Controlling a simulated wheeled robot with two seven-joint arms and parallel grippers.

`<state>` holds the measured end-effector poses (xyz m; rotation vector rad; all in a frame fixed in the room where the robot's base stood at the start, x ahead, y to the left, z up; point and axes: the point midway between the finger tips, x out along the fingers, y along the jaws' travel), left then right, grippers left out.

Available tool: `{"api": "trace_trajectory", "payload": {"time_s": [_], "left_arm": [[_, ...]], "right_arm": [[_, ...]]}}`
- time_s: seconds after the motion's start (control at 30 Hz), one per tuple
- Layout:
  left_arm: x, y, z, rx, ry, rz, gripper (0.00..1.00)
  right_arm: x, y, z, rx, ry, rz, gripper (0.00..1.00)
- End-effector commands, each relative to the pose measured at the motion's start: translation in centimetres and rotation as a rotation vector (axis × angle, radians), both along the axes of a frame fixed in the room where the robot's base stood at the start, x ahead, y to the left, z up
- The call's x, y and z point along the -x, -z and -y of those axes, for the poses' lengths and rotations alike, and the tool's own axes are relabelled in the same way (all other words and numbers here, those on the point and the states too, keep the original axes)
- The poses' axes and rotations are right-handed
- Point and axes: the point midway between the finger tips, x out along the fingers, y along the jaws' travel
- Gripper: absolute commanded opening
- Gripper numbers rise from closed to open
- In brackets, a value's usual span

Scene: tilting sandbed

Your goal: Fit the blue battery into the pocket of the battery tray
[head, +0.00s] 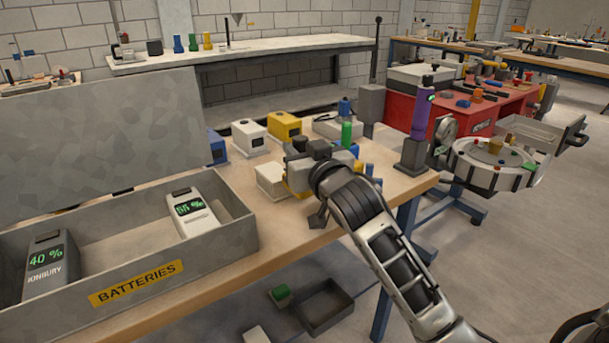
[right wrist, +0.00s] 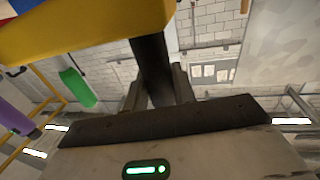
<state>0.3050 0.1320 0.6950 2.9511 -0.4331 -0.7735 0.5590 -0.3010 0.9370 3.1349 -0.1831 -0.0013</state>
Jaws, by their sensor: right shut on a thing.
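A blue box-shaped thing (head: 216,147), perhaps the blue battery, stands on the bench beside the raised grey panel, which partly hides it. I cannot make out a battery tray with a pocket for certain. My right gripper (right wrist: 157,88) is shut on a dark bar (right wrist: 150,60), which seems joined to a yellow body (right wrist: 85,32) above it in the right wrist view. In the head view my right gripper (head: 302,172) is over the bench's right part, among yellow and grey parts, and its fingers are mostly hidden. My left gripper is not in view.
A grey box (head: 225,240) labelled BATTERIES holds a dark battery (head: 48,262) reading 40 % and a white one (head: 193,212). A white unit (head: 250,138) and a yellow unit (head: 285,127) stand behind my gripper. A green cylinder (head: 347,134) and purple post (head: 421,118) stand right.

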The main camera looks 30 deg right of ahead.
Motion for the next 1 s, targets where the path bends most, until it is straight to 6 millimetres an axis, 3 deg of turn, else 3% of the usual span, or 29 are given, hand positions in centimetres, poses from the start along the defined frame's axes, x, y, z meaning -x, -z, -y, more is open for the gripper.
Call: {"api": "trace_trajectory", "payload": {"time_s": [0.4,0.73,0.77,0.83,1.0], "left_arm": [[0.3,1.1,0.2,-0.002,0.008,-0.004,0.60],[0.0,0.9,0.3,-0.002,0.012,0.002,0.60],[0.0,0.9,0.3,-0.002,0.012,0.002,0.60],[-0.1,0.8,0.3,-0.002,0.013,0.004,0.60],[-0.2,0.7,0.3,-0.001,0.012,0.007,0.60]], "right_arm": [[0.0,4.5,0.0,0.001,0.000,0.002,0.00],[0.0,4.7,0.0,0.000,0.000,0.004,0.00],[0.0,4.9,0.0,-0.001,0.000,0.001,0.29],[0.0,4.8,0.0,0.000,0.000,0.001,0.48],[0.0,4.8,0.0,0.000,0.000,0.001,0.48]]}}
